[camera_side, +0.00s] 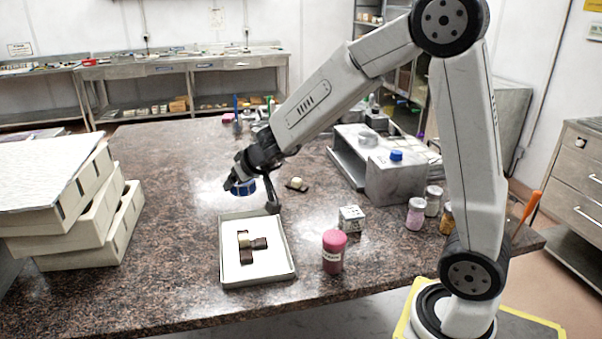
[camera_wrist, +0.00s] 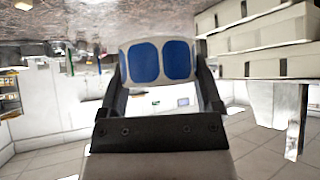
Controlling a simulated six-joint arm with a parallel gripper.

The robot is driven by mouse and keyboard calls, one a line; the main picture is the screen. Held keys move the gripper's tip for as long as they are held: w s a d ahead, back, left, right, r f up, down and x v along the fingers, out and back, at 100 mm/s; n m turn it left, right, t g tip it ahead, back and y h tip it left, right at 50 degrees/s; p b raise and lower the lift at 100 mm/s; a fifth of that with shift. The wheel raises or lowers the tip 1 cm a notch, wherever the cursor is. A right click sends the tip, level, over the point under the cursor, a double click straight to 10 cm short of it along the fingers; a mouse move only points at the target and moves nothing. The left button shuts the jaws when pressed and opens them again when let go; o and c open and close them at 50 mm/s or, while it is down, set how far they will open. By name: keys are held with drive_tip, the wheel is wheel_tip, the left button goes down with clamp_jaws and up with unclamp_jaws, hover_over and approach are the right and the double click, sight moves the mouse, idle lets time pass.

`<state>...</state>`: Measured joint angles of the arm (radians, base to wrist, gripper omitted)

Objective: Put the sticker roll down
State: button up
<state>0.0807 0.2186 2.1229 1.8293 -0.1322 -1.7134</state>
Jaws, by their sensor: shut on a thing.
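The sticker roll (camera_side: 244,188), with blue labels on a pale backing, hangs in my gripper (camera_side: 240,183) above the dark speckled counter, beyond the far left corner of a shallow tray. In the wrist view the roll (camera_wrist: 143,63) shows two blue rounded labels side by side. The two fingers of my gripper (camera_wrist: 160,70) are shut on it from either side. The roll's underside and its exact height above the counter cannot be told.
The tray (camera_side: 260,282) holds several brown and pale pieces. Stacked pale moulds (camera_side: 75,215) stand at left. The counter (camera_side: 180,215) between moulds and tray is clear.

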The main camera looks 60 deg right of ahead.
drive_tip(key=shift+s+a+r+m+h, duration=0.15)
drive_tip(key=shift+s+a+r+m, duration=0.05)
drive_tip(key=shift+a, duration=0.2)
drive_tip(key=shift+s+a+r+m+h, duration=0.15)
drive_tip(key=shift+s+a+m, duration=0.05)
drive_tip(key=shift+a, duration=0.15)
drive_tip(key=shift+s+r+m, duration=0.1)
drive_tip(key=shift+s+m, duration=0.1)
drive_tip(key=shift+m, duration=0.1)
drive_tip(key=shift+s+d+m+g+h, duration=0.1)
drive_tip(key=shift+d+m+g+h, duration=0.2)
drive_tip(key=shift+d+h, duration=0.1)
drive_tip(key=s+d+f+m+g+h, duration=0.1)
drive_tip(key=s+d+f+m+g, duration=0.1)
drive_tip(key=d, duration=0.9)
drive_tip(key=s+d+f+m+g+h, duration=0.2)
drive_tip(key=s+d+m+g, duration=0.2)
drive_tip(key=s+d+m, duration=0.3)
drive_tip(key=s+d+f+m+g+h, duration=0.2)
drive_tip(key=s+d+m+g, duration=0.2)
drive_tip(key=d, duration=1.1)
drive_tip(key=s+m, duration=0.1)
drive_tip(key=m, duration=0.2)
drive_tip(key=shift+s+d+f, duration=0.15)
drive_tip(key=shift+d+f, duration=0.1)
drive_tip(key=shift+f, duration=0.05)
